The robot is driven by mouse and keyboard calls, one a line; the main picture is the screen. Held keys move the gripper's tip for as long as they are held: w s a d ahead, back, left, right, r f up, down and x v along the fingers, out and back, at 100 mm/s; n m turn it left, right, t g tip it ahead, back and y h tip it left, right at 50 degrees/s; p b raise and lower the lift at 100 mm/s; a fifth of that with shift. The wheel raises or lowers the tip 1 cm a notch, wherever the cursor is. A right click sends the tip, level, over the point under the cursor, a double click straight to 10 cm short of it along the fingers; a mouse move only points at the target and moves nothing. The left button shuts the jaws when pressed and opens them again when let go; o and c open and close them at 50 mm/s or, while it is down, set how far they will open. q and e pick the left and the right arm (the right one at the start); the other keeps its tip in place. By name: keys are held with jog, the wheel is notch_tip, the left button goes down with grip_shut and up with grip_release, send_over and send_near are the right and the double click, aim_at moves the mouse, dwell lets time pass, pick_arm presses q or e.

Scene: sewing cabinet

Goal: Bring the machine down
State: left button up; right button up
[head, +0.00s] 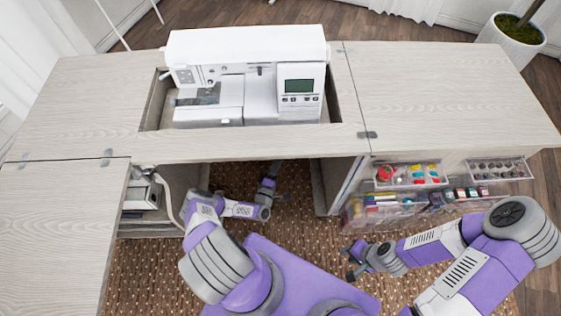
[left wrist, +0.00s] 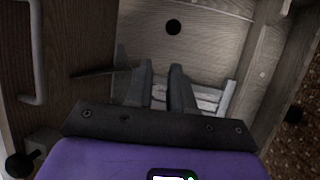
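The white sewing machine (head: 245,70) stands upright in the rectangular opening of the cabinet top (head: 100,100), with most of its body above the surface. My left arm reaches under the top into the knee space, and its gripper (head: 270,180) is small and dark there. In the left wrist view the left gripper's two dark fingers (left wrist: 161,80) stand apart with a narrow gap and nothing clearly between them. A dark thin bar (left wrist: 98,71) lies to the left of the fingers. My right gripper (head: 350,262) is open and empty, low in front of the cabinet.
Trays of sewing supplies (head: 410,176) and clear storage boxes (head: 380,207) sit at the cabinet's right front. A hinged leaf (head: 50,220) extends at left. A potted plant (head: 512,35) stands at the far right. The right tabletop (head: 450,90) is clear.

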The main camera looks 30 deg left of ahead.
pick_arm(q)
grip_shut()
jog(key=shift+c, duration=1.9)
grip_release()
jog(key=o, duration=0.4)
jog(key=shift+s, duration=0.1)
jog(key=p+v, duration=0.1)
jog(key=v, duration=0.6)
jog(key=shift+s, duration=0.25)
